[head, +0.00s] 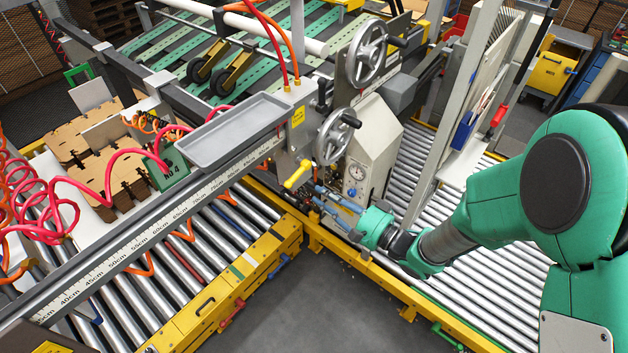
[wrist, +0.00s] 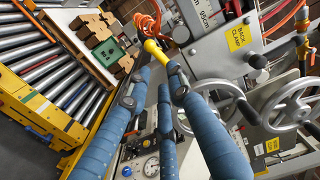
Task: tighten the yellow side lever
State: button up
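The yellow side lever (head: 297,174) sticks out from the side of the grey machine head, tilted, below the end of the ruler beam. In the wrist view the lever (wrist: 158,52) lies just beyond the fingertips, its rounded end toward the upper left. My gripper (head: 317,195) has long blue fingers and is just below and right of the lever. In the wrist view the fingers of my gripper (wrist: 156,88) are spread apart with nothing between them. One fingertip overlaps the lever's lower end in view; I cannot tell whether they touch.
A handwheel (head: 334,136) sits above and right of the lever, with a larger one (head: 366,54) higher up. A pressure gauge (head: 357,172) is on the panel behind my fingers. A grey tray (head: 232,132) is to the left. Yellow-framed rollers (head: 150,295) run below; bare floor (head: 300,310) lies between.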

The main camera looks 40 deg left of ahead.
aim_at(298, 177)
jog(key=shift+w+a+r+b, duration=0.15)
jog(key=shift+a+b, duration=0.45)
jog(key=shift+a, duration=1.85)
jog(key=shift+w+a+r+b, duration=0.15)
jog(key=shift+a+b, duration=0.4)
jog(key=shift+a, duration=1.9)
jog(key=shift+s+n+b, duration=0.1)
jog(key=shift+n+b, duration=0.3)
jog(key=shift+b, duration=0.1)
jog(key=shift+f+n+b, duration=0.1)
jog(key=shift+n+b, duration=0.3)
jog(key=shift+b, duration=0.25)
jog(key=shift+f+n+b, duration=0.15)
jog(key=shift+n+b, duration=0.15)
jog(key=shift+b, duration=0.1)
